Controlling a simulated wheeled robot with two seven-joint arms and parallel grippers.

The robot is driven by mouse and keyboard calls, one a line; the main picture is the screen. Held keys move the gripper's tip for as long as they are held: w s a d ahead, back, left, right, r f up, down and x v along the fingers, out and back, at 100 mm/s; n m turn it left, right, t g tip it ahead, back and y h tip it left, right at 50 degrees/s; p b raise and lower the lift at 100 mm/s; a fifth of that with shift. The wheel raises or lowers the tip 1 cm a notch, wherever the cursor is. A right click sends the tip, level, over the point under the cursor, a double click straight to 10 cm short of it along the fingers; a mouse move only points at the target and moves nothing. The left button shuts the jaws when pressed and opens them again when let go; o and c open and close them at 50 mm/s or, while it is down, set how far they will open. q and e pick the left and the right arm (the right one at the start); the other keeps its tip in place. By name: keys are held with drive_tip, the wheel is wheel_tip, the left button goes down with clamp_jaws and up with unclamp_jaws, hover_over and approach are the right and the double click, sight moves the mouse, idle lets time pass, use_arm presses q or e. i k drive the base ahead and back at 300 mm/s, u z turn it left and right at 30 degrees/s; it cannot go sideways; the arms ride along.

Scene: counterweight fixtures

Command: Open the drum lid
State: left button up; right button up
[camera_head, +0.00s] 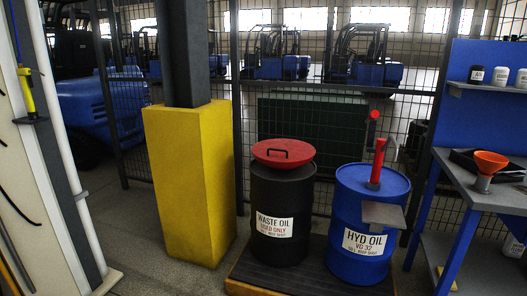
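A black drum (282,205) labelled "WASTE OIL" stands upright on a low platform in the middle of the view. Its round red lid (270,157) covers the top and looks shut. A dark bar handle (284,153) shows on the lid. A blue drum (345,215) labelled "HYD OIL VG 32" stands just to the right, with a red pump (377,165) on top. Neither of my grippers is in view.
A yellow column guard (188,185) stands close to the left of the black drum. Wire mesh fencing (220,75) runs behind the drums. A small grey plate (384,215) juts from the blue drum. A workbench (490,198) with an orange funnel (490,163) is at right.

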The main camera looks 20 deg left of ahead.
sight(276, 150)
drive_tip(key=u, duration=0.7)
drive_tip(key=i, duration=1.05)
drive_tip(key=u, duration=0.5)
